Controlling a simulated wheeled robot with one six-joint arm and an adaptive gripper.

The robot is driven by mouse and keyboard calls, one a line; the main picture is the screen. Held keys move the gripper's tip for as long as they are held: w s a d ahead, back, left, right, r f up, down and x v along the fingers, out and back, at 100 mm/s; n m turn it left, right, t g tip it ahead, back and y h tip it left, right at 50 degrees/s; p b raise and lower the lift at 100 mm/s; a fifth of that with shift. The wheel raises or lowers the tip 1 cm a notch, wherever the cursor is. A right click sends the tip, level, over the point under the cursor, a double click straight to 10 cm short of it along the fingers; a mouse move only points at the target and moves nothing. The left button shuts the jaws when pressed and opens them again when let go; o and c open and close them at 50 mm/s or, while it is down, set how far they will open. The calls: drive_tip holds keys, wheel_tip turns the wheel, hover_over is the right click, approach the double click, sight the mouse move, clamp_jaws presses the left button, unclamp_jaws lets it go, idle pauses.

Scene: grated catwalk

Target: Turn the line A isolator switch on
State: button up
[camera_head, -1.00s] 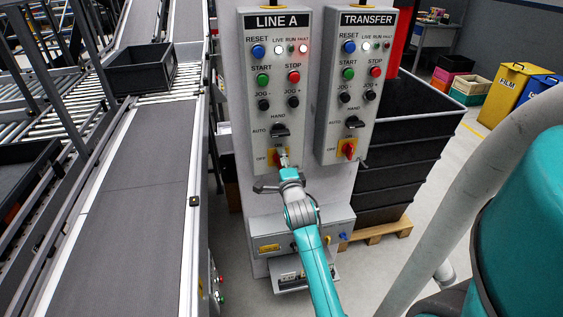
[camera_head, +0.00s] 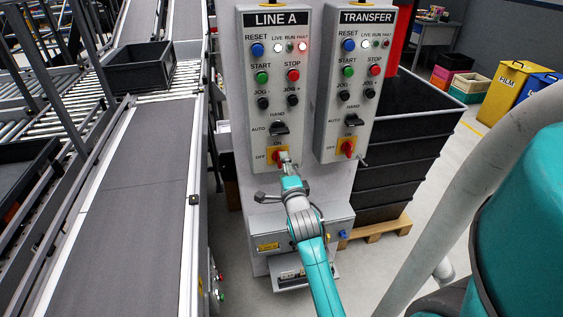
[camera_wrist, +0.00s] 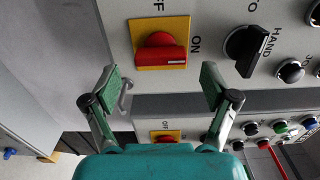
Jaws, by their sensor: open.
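The line A isolator switch (camera_head: 280,154) is a red knob on a yellow plate, low on the LINE A panel (camera_head: 262,100). In the wrist view the red knob (camera_wrist: 161,49) shows fully, with OFF above it and ON to its right. Its raised bar lies sideways in that picture, in line with ON. My gripper (camera_wrist: 162,80) is open, its two fingers spread to either side below the knob, with nothing between them. In the head view my gripper (camera_head: 285,166) is in front of the switch and partly covers it. I see no contact with the knob.
A black hand/auto selector (camera_wrist: 246,48) sits close beside the switch. The TRANSFER panel (camera_head: 355,100) stands to the right with a similar red switch (camera_head: 347,148). LINE A's live and fault lamps glow. A grey box (camera_head: 300,232) lies below; a conveyor (camera_head: 125,200) runs left.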

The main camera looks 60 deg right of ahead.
drive_tip(key=v, duration=0.8)
idle(0.4)
drive_tip(key=s+a+f+n+t+y, duration=0.1)
drive_tip(key=s+a+f+n+y, duration=0.15)
drive_tip(key=a+n, duration=0.4)
drive_tip(key=s+a+f+n+t+y, duration=0.1)
drive_tip(key=s+a+f+n+y, duration=0.2)
drive_tip(key=a, duration=0.6)
drive_tip(key=s+a+f+n+t+y, duration=0.15)
drive_tip(key=a+f+n, duration=0.25)
drive_tip(key=a, duration=0.4)
drive_tip(key=s+a+r+n+y, duration=0.2)
drive_tip(key=s+a+n+y, duration=0.4)
drive_tip(key=s+a+n, duration=0.7)
drive_tip(key=s+n, duration=0.1)
drive_tip(key=s, duration=0.2)
drive_tip(key=shift+y, duration=0.4)
drive_tip(key=shift+n, duration=0.25)
